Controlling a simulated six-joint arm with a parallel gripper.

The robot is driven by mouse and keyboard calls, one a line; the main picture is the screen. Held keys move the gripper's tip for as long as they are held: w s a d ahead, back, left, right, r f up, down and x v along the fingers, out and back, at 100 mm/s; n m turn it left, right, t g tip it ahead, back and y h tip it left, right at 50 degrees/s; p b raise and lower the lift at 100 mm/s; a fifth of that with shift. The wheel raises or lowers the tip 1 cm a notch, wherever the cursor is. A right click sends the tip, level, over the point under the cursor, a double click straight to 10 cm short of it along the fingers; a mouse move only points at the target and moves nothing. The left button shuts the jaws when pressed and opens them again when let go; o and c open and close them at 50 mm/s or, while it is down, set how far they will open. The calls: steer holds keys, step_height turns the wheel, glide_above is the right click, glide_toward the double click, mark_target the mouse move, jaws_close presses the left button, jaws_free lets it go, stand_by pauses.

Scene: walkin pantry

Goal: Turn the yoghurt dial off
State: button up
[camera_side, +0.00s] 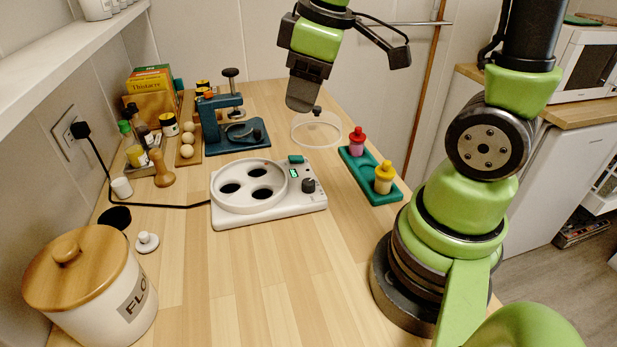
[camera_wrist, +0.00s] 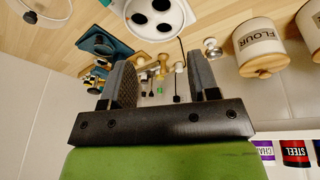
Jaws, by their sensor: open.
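The yoghurt maker (camera_side: 268,212) is a white base with a round bowl that has three dark round openings, in the middle of the counter. Its black dial (camera_side: 308,185) sits at the base's right end, near a small green display (camera_side: 296,174). In the wrist view only part of the yoghurt maker (camera_wrist: 165,32) shows at the top edge, and I cannot make out the dial there. My gripper (camera_side: 303,104) hangs above the counter, behind and above the yoghurt maker, apart from the dial. In the wrist view its two fingers (camera_wrist: 163,80) are spread with nothing held between them.
A clear lid (camera_side: 317,130) lies behind the yoghurt maker. A green tray (camera_side: 385,194) with red and yellow bottles stands to its right, a blue press (camera_side: 250,138) behind left. A cord runs left to the wall plug. A flour jar (camera_side: 95,290) stands front left. The front counter is clear.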

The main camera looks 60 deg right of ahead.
mark_target(308, 181)
steer(key=d+f+n+g, duration=0.1)
steer(key=f+n, duration=0.1)
steer(key=f, duration=0.5)
steer(key=w+d+f+n+g, duration=0.1)
steer(key=d+f+n, duration=0.1)
steer(key=f, duration=0.5)
steer(key=w+d+f+n+g, duration=0.1)
steer(key=d+f+n, duration=0.1)
steer(key=f, duration=0.5)
steer(key=shift+w+d+n, duration=0.1)
steer(key=shift+w+n, duration=0.15)
steer(key=shift+n, duration=0.15)
steer(key=c, duration=0.9)
